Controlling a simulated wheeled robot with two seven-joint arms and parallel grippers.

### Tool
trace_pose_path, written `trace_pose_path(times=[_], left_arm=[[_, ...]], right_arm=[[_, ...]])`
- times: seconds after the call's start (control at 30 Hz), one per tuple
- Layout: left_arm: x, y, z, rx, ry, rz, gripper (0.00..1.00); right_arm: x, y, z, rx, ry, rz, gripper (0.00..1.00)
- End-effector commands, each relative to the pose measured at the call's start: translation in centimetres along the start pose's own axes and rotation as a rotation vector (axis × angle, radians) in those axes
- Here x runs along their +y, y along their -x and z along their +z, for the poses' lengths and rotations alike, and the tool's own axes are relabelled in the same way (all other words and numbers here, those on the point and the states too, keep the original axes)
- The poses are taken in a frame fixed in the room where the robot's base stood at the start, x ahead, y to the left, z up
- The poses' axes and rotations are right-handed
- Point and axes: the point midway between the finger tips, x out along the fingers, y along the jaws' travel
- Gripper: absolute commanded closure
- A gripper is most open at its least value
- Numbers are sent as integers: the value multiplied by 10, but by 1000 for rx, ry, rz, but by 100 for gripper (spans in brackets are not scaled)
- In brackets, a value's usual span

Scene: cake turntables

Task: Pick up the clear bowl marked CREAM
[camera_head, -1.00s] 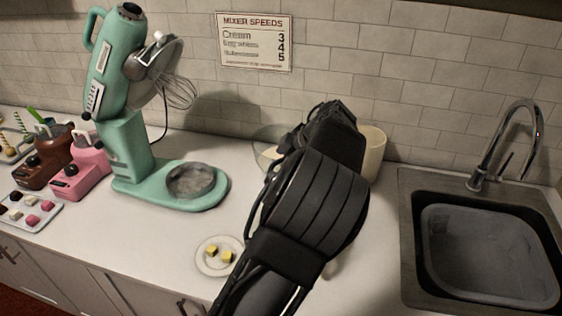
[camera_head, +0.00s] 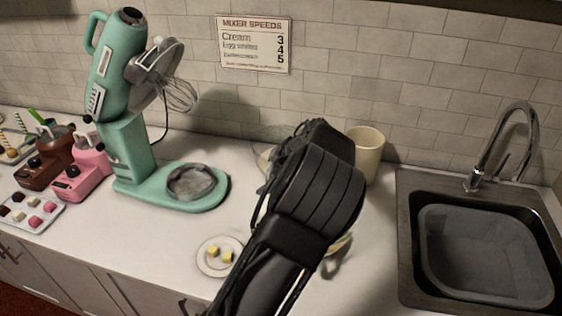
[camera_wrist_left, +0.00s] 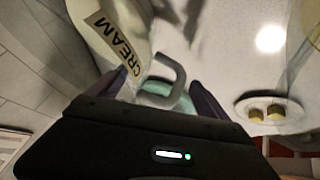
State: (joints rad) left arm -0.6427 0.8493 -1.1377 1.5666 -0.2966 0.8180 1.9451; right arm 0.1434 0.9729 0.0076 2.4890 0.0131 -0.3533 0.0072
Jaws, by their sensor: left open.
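The bowl marked CREAM (camera_wrist_left: 118,38) fills the upper left of the left wrist view, pale, with its label tilted. A grey loop handle (camera_wrist_left: 172,75) shows beside the label, between the fingers of my left gripper (camera_wrist_left: 158,82). The gripper is open around or just short of this handle; I cannot tell whether they touch. In the head view a clear bowl edge (camera_head: 263,159) shows behind my left arm, which hides most of it and the fingertips. My right gripper is not in view.
A cream-coloured cup (camera_head: 368,158) stands right of my arm. A plate (camera_head: 208,262) with yellow cubes lies in front. The green mixer (camera_head: 125,150) stands left, and the sink (camera_head: 480,250) right. Something yellowish (camera_head: 341,243) shows partly behind my arm.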

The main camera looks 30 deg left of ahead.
Motion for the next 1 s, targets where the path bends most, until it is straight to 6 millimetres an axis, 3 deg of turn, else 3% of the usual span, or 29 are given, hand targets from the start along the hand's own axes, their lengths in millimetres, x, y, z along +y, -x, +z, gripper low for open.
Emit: trace_pose_path(times=[0.2,0.8,1.0], left_arm=[[0,-23,0,0,0,0,11],[0,-24,0,-1,1,1,11],[0,-24,0,-1,1,1,28]], right_arm=[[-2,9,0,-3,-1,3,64],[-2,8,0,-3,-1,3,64],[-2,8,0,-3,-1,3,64]])
